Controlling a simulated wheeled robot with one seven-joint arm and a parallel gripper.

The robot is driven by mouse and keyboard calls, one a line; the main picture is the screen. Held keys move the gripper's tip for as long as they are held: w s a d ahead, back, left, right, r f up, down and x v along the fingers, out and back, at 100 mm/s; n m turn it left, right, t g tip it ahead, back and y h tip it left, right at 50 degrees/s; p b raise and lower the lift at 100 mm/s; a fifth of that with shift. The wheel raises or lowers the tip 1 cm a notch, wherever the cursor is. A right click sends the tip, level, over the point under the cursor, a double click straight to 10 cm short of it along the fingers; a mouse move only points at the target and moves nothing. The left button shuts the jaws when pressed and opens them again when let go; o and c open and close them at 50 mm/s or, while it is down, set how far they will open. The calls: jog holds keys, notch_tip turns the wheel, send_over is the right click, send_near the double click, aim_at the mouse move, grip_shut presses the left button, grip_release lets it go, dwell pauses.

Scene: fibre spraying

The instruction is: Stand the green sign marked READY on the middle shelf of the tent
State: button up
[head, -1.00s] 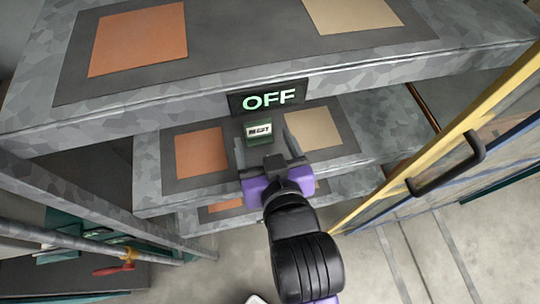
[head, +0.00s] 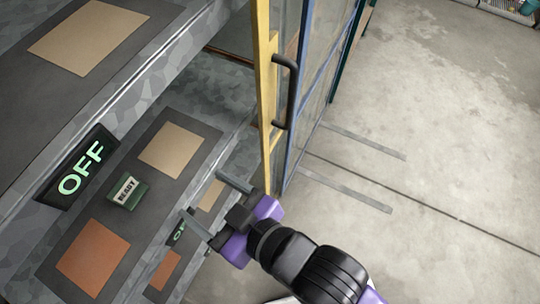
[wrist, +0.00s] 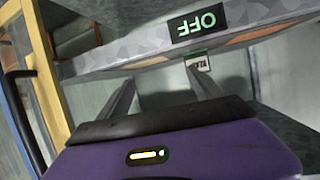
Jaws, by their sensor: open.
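The green sign marked READY (head: 127,191) stands on the middle shelf (head: 190,117), on the dark mat between the tan and orange patches. It also shows in the wrist view (wrist: 198,62), beyond my fingers and below the OFF display. My gripper (head: 210,198) is open and empty, with its two fingers apart. It is to the right of the sign, clear of it, near the shelf's front edge. In the wrist view the fingers (wrist: 160,88) point toward the shelf unit with nothing between them.
A dark OFF display (head: 81,168) hangs on the upper shelf's edge. A yellow-framed door (head: 264,95) with a black handle (head: 286,92) stands open right of the shelves, close to my gripper. Lower shelves lie below. Concrete floor (head: 430,130) at the right is clear.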

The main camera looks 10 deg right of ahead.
jog(key=s+d+f+m+t+h, duration=0.25)
jog(key=s+d, duration=0.25)
jog(key=d, duration=0.6)
jog(key=s+d+f+m+t+h, duration=0.15)
jog(key=s+d+m+h, duration=0.3)
jog(key=d, duration=0.55)
jog(key=s+d+r+h, duration=0.1)
jog(key=s+d+r, duration=0.1)
jog(key=s+d, duration=0.3)
jog(key=shift+s+r+m+h, duration=0.25)
jog(key=shift+s+m+h, duration=0.15)
jog(key=shift+s, duration=0.6)
jog(key=shift+c, duration=0.5)
